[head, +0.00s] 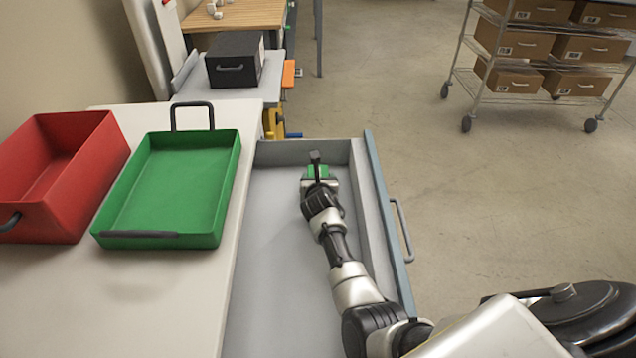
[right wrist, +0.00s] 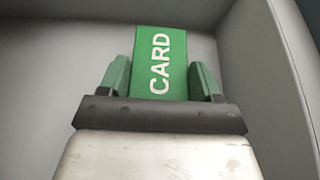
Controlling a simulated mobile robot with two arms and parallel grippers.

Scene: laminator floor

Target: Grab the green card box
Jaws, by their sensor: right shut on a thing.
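The green card box (right wrist: 160,62) carries the white word CARD and sits between the two fingers of my right gripper (right wrist: 163,80) in the right wrist view. The fingers are shut on its sides. In the head view my right gripper (head: 318,168) is at the far end of the open grey drawer (head: 280,240), and a bit of the green card box (head: 314,173) shows there. Most of the box is hidden by the gripper in that view. I cannot tell whether the box still touches the drawer floor. My left gripper is not in view.
A green tray (head: 231,185) and a red bin (head: 105,150) stand on the pale table (head: 190,300) left of the drawer. A black box (head: 235,62) stands beyond. A wire cart (head: 470,70) with cardboard boxes is at the back right. The floor between is clear.

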